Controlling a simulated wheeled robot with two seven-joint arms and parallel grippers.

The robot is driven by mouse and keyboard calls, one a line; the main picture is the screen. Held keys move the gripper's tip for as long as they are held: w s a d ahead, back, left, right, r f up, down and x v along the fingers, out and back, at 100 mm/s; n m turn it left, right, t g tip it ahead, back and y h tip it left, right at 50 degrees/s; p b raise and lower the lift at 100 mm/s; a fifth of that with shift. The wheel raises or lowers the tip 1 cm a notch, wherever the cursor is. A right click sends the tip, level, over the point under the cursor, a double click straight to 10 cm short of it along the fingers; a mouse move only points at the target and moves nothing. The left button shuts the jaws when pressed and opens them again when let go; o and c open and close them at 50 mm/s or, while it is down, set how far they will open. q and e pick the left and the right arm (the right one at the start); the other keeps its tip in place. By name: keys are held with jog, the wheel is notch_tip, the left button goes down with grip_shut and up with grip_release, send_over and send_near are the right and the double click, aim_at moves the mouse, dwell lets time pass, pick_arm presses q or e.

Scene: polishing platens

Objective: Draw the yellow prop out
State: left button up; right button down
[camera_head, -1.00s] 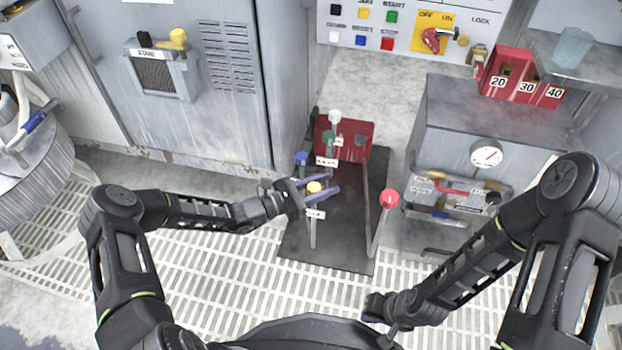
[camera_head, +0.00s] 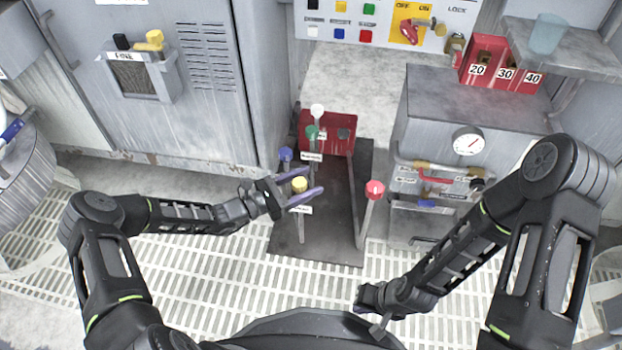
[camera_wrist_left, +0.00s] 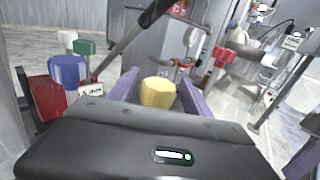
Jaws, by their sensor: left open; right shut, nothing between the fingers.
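The yellow prop is an upright rod with a yellow knob (camera_head: 299,184) and a white label, standing on the dark plate (camera_head: 318,249). My left gripper (camera_head: 304,187) is open, its purple fingers on either side of the yellow knob. In the left wrist view the yellow knob (camera_wrist_left: 158,92) sits between the two fingers; I cannot tell whether either finger touches it. My right gripper (camera_head: 372,298) is shut and empty, low at the front right, away from the props.
Close by stand a blue-knobbed rod (camera_head: 285,154), a green-knobbed rod (camera_head: 312,131), a white-knobbed rod (camera_head: 317,110) and a red-knobbed rod (camera_head: 374,188). A red box (camera_head: 340,130) is behind them. A grey cabinet with a gauge (camera_head: 468,141) stands right. Grating floor in front is clear.

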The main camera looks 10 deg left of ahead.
aim_at(294, 188)
pick_arm(q)
jog(key=p+v, duration=0.1)
jog(key=v, duration=0.5)
jog(key=shift+s, duration=0.1)
jog(key=shift+r+p, duration=0.1)
jog(key=shift+p, duration=0.2)
